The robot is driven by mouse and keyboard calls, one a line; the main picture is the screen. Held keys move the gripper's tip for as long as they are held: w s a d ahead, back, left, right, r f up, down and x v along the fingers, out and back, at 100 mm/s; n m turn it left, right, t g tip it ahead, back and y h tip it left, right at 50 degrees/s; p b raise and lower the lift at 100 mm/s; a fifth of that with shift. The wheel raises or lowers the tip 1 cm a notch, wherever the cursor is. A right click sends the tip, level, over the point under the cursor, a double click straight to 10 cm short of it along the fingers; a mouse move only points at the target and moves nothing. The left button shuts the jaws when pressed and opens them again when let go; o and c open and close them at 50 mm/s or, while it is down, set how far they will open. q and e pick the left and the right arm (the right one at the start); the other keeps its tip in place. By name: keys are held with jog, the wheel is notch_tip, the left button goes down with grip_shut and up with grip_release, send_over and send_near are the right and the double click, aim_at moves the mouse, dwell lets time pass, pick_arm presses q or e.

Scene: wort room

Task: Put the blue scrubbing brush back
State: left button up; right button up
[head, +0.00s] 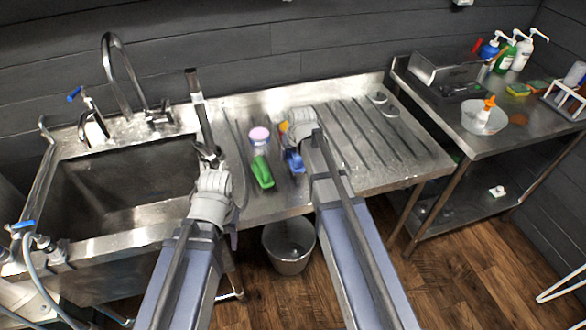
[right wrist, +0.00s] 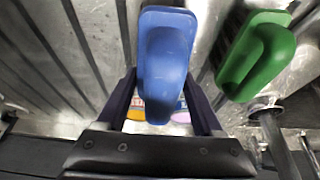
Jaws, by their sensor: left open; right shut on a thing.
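The blue scrubbing brush (right wrist: 168,55) fills the middle of the right wrist view, between the two dark fingers of my right gripper (right wrist: 163,100), which is shut on it. In the head view the blue brush (head: 294,162) shows partly at the left of my right wrist, over the ribbed drainboard (head: 365,135); I cannot tell whether it touches the steel. A green brush (head: 262,172) lies just left of it and also shows in the right wrist view (right wrist: 257,55). My left gripper (head: 207,152) is open near the sink's right edge.
A pink-topped bottle (head: 259,136) stands behind the green brush. The sink basin (head: 125,190) is at left, with a tall tap (head: 112,70). A bucket (head: 289,245) is below the drainboard. The right table holds a steel box (head: 440,70), a bowl (head: 484,117) and several bottles.

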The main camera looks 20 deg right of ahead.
aim_at(293, 162)
jog(key=shift+f, duration=0.1)
notch_tip(293, 162, down, 3)
jog(key=b, duration=0.3)
jog(key=shift+f, duration=0.2)
jog(key=shift+b, duration=0.3)
jog(key=shift+f, duration=0.2)
jog(key=o, duration=1.2)
jog(key=shift+r, duration=0.2)
